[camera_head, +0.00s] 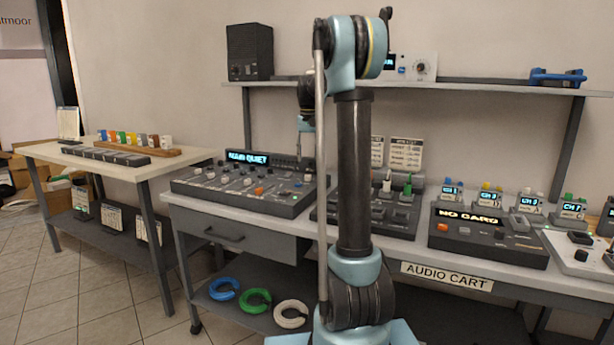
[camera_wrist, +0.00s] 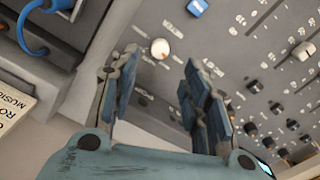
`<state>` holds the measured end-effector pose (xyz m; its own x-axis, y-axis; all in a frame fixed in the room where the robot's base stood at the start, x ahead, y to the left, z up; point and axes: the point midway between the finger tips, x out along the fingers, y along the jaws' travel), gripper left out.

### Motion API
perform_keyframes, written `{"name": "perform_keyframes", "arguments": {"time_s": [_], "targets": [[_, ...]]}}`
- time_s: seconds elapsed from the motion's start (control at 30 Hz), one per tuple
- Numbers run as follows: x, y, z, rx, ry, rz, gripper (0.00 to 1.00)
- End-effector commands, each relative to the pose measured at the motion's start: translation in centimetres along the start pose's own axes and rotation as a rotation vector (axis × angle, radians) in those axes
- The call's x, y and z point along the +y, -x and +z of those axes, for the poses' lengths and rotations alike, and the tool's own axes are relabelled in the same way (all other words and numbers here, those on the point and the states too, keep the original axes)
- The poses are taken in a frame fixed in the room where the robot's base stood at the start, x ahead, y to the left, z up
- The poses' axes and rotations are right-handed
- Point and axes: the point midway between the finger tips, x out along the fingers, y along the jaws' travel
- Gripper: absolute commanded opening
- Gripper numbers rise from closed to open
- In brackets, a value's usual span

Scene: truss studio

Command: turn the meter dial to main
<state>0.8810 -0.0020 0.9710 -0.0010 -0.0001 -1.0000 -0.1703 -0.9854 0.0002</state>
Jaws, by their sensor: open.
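In the wrist view a round cream knob (camera_wrist: 160,48) with an orange mark sits on the grey mixer panel (camera_wrist: 235,15). It looks like the meter dial, but the small labels around it are too blurred to read. My gripper (camera_wrist: 160,72) is open, its two blue-grey fingers on either side of the knob in the picture, with no contact visible. In the head view my gripper (camera_head: 303,126) hangs pointing down above the right back part of the mixer (camera_head: 240,200). The mixer's lit display (camera_head: 247,158) seems to read "MAIN QUIET". I cannot make out the knob there.
A blue cable (camera_wrist: 30,35) is at the left. A second console (camera_head: 400,215) stands right of the mixer, and a shelf (camera_head: 460,88) runs above.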

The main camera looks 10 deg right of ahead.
Motion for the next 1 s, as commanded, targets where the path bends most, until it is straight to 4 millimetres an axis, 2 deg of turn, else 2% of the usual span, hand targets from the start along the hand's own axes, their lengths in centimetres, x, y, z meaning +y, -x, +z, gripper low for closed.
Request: {"name": "perform_keyframes", "arguments": {"time_s": [0.2, 0.4, 0.6, 0.9, 0.93, 1.0], "targets": [[0.0, -3.9, -0.1, 0.000, 0.000, 0.000, 0.43], [0.0, -6.6, 0.0, 0.000, 0.001, 0.000, 0.43], [0.0, -7.9, 0.0, 0.000, 0.001, 0.000, 0.43], [0.0, -8.1, 0.0, 0.000, 0.001, 0.000, 0.43], [0.0, -8.1, 0.0, 0.000, 0.001, 0.000, 0.38], [0.0, -8.1, 0.0, 0.000, 0.001, 0.000, 0.22]]}}
